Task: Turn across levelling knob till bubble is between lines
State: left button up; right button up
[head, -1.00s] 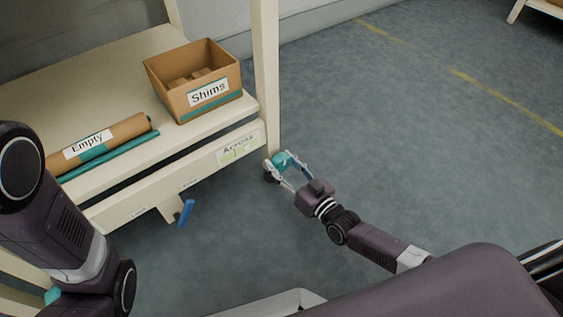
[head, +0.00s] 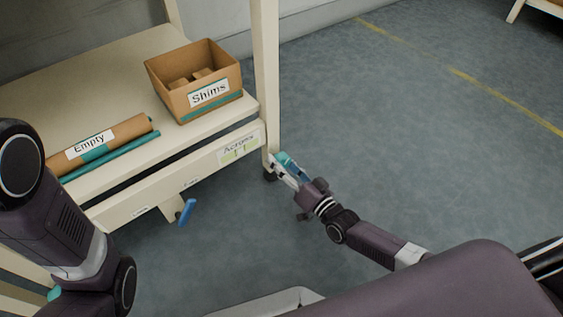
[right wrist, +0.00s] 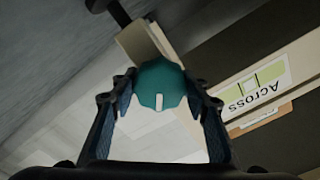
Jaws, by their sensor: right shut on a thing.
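The teal across levelling knob (right wrist: 160,82) sits at the foot of the bench's front right leg, and its white mark points towards the bottom of the right wrist view. My right gripper (head: 280,165) is shut on the knob, one finger on each side. The level marked "Across" (head: 239,147) is on the bench's front edge; in the right wrist view its green vial (right wrist: 246,87) shows two dark lines. I cannot make out the bubble's place. My left arm is at the left of the head view, its gripper out of view.
A cardboard box marked "Shims" (head: 193,83) and a roll marked "Empty" (head: 110,138) lie on the cream bench (head: 85,68). A blue handle (head: 187,212) sticks out below its front edge. The floor (head: 400,130) to the right is clear.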

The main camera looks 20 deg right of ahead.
dwell(0.3)
jog(key=o, duration=1.2)
jog(key=shift+c, duration=0.2)
jog(key=shift+s, duration=0.1)
jog(key=v, duration=1.1)
jog(key=shift+s+d, duration=0.15)
jog(key=shift+s, duration=0.25)
jog(key=shift+s, duration=0.1)
